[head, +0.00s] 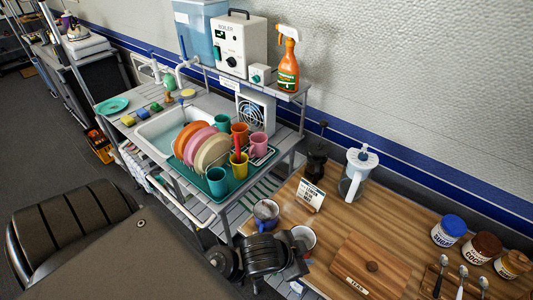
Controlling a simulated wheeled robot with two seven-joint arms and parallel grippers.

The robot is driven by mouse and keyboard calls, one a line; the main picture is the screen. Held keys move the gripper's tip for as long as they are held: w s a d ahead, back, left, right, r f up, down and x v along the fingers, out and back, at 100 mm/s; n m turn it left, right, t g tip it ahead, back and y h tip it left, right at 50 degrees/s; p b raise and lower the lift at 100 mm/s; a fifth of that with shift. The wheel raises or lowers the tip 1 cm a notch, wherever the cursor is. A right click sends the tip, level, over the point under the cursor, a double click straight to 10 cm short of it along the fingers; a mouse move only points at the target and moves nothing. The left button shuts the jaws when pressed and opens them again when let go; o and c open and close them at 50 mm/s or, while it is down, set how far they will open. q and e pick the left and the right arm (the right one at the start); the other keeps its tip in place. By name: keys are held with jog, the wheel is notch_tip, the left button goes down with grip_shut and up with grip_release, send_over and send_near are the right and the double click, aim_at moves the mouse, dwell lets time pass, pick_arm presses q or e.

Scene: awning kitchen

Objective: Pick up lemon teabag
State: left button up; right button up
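I cannot make out a lemon teabag in the head view. A closed wooden box (358,262) with a dark round knob and a small front label sits on the wooden counter (410,222); its inside is hidden. My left gripper (296,262) is black and is over the counter's front left corner, left of the box and close to two mugs. Its fingers are too small and dark to tell whether they are open or shut. My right gripper is not in view.
A blue-grey mug (266,210) and a pale mug (304,236) stand by my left gripper. A sign (310,195), glass pitcher (355,178), several jars (449,230) and spoons (461,280) share the counter. A dish rack (214,190) stands left. Counter behind the box is clear.

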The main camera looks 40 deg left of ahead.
pick_arm(q)
jog(key=w+d+r+m+h, duration=0.3)
jog(key=d+r+m, duration=0.1)
jog(key=d+m, duration=0.15)
jog(key=w+d+r+m+h, duration=0.2)
jog(key=d+r+m+h, duration=0.1)
jog(key=d+m, duration=0.3)
jog(key=a+f+g, duration=0.1)
jog(key=a+m+g, duration=0.1)
jog(key=a+f+m+g+y, duration=0.1)
jog(key=shift+w+f+g, duration=0.25)
jog(key=shift+f+g, duration=0.05)
jog(key=shift+g, duration=0.1)
jog(key=n+g+y, duration=0.2)
jog(key=g+y, duration=0.2)
jog(key=y, duration=0.4)
send_near(266, 207)
jog(key=shift+f+b, duration=0.35)
jog(key=shift+f, duration=2.25)
notch_tip(266, 207, down, 5)
jog(key=shift+w+a+r+p, duration=0.1)
jog(key=shift+p, duration=0.35)
jog(key=shift+c, duration=0.3)
